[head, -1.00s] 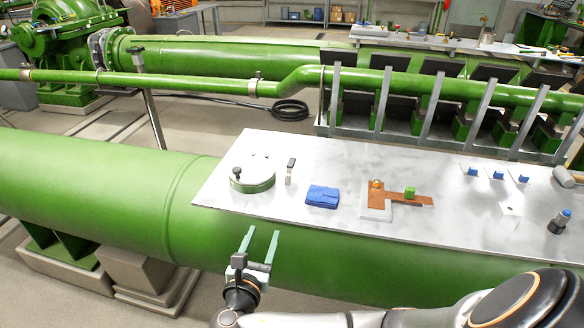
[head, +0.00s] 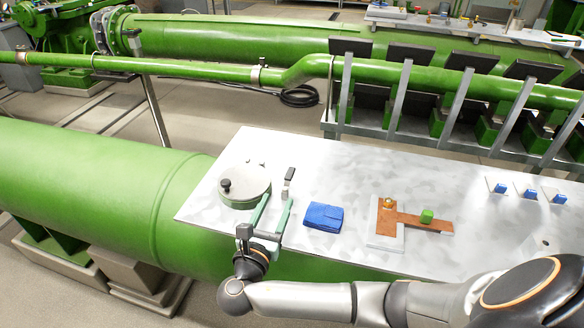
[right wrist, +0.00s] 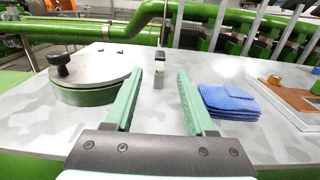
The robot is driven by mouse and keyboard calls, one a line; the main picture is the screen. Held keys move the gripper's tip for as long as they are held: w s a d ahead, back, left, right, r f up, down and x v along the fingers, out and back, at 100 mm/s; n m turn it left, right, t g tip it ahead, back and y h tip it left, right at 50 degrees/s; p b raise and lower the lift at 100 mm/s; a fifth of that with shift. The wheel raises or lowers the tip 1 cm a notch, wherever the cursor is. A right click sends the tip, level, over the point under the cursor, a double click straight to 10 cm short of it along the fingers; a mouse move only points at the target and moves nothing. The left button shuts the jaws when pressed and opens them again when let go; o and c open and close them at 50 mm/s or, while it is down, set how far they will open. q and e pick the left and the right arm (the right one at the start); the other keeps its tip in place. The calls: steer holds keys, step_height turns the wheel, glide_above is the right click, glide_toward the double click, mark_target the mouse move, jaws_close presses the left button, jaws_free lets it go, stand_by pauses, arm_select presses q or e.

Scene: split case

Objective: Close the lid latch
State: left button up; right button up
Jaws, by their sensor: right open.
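A round green case with a grey lid and black knob (head: 245,184) sits on the left part of the metal table; it also shows in the right wrist view (right wrist: 100,74). The latch (head: 288,180) stands just right of the lid, upright, with a dark grip on a pale stem; in the right wrist view the latch (right wrist: 160,68) appears between my fingers and beyond them. My right gripper (head: 276,204) is open and empty at the table's front edge, its green fingers pointing towards the latch. I see no contact with it. My left gripper is not in view.
A folded blue cloth (head: 323,217) lies right of my right gripper. Several blue-and-white pieces (head: 526,191) stand at the right. The table behind the latch is clear.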

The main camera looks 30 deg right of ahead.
mark_target(290, 173)
steer(key=x, duration=1.1)
steer(key=shift+w+d, duration=0.2)
steer(key=shift+d, duration=0.15)
steer(key=shift+c, duration=0.2)
jaws_close()
stand_by(0.6)
